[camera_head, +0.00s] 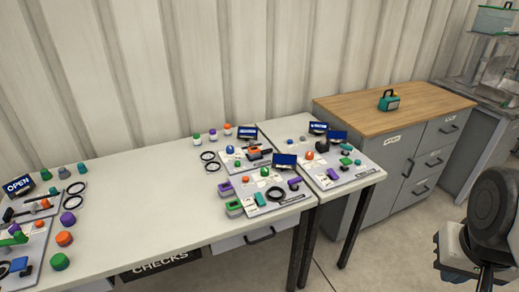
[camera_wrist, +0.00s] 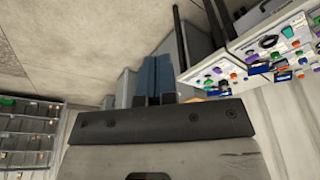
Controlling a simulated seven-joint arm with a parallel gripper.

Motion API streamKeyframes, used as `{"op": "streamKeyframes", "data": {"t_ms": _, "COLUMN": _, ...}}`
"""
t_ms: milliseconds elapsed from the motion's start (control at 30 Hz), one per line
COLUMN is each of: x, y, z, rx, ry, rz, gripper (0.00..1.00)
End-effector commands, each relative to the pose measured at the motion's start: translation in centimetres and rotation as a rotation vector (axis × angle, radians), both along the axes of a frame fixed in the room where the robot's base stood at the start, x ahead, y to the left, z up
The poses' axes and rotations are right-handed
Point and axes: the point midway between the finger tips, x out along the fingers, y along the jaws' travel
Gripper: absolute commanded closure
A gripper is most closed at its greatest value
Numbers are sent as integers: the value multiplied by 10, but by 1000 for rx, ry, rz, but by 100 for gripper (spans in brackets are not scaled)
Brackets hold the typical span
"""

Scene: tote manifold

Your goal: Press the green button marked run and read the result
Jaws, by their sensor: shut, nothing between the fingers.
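Several white test panels with buttons and dark blue displays stand on the long table. One panel (camera_head: 268,203) is near the table's right end, another (camera_head: 345,179) is on the narrower table beside it, and one (camera_head: 28,240) is at the far left. Green parts show on several panels, including a green piece (camera_head: 345,160) on the right one; I cannot read which is marked run. A left display (camera_head: 18,186) reads OPEN; the other displays are too small to read. My gripper (camera_wrist: 153,82) is shut and empty, well away from the panels. The head view shows only part of my arm at lower right.
Loose coloured caps and black rings lie on the long table (camera_head: 140,200). A wood-topped cabinet (camera_head: 385,104) with a teal case (camera_head: 388,100) stands behind at right. Shelving (camera_wrist: 28,130) shows at left in the wrist view. Open floor lies before the cabinet.

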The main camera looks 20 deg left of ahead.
Motion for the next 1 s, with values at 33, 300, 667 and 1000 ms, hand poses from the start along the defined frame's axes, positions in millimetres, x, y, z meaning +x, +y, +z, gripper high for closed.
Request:
{"op": "streamKeyframes", "data": {"t_ms": 33, "x": 0, "y": 0, "z": 0, "rx": 0, "ry": 0, "rz": 0, "gripper": 100}}
{"op": "streamKeyframes", "data": {"t_ms": 300, "x": 0, "y": 0, "z": 0, "rx": 0, "ry": 0, "rz": 0, "gripper": 100}}
{"op": "streamKeyframes", "data": {"t_ms": 667, "x": 12, "y": 2, "z": 5, "rx": -17, "ry": 6, "rz": 27, "gripper": 100}}
{"op": "streamKeyframes", "data": {"t_ms": 1000, "x": 56, "y": 13, "z": 19, "rx": -79, "ry": 34, "rz": 129, "gripper": 100}}
